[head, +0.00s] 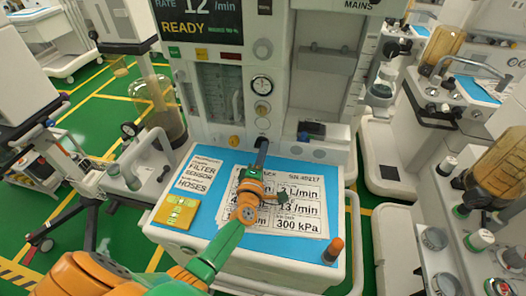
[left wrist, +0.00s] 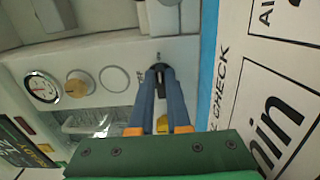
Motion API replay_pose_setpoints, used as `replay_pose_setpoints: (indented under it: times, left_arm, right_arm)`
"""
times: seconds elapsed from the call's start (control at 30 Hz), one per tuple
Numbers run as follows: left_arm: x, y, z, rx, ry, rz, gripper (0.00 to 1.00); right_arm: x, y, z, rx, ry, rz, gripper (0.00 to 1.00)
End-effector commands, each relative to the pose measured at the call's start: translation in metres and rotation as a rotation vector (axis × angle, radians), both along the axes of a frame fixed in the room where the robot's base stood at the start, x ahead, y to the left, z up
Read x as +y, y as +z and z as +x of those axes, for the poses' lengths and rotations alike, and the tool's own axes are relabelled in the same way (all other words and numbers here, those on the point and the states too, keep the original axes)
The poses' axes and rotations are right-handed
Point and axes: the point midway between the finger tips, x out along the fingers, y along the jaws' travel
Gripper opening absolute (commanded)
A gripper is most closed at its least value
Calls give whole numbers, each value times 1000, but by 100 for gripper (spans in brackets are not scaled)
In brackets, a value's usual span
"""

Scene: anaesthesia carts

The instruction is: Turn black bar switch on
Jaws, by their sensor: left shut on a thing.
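The black bar switch (left wrist: 157,70) is on the grey-white front panel of the anaesthesia machine, low down and just above the blue work top. My left gripper (left wrist: 160,80) reaches it, and its two blue-grey fingers are shut on the switch. In the head view my left gripper (head: 262,148) is at the panel, at the end of my orange and green arm, and its fingers mostly hide the switch. Small lettering is beside the switch, too small to read surely. My right gripper is not in view.
A pressure gauge (head: 261,85) and knobs (head: 262,107) sit above the switch. Other carts stand at both sides.

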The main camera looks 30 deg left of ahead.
Motion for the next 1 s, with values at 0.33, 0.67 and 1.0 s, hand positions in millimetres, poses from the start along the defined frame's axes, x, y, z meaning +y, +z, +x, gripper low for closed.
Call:
replay_pose_setpoints:
  times: [0.33,0.67,1.0]
  left_arm:
    - [1,2,0,-3,3,10,0]
    - [1,1,0,-1,2,9,45]
    - [-8,0,-32,2,2,5,45]
  right_arm:
    - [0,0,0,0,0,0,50]
    - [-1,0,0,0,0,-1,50]
    - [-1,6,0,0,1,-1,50]
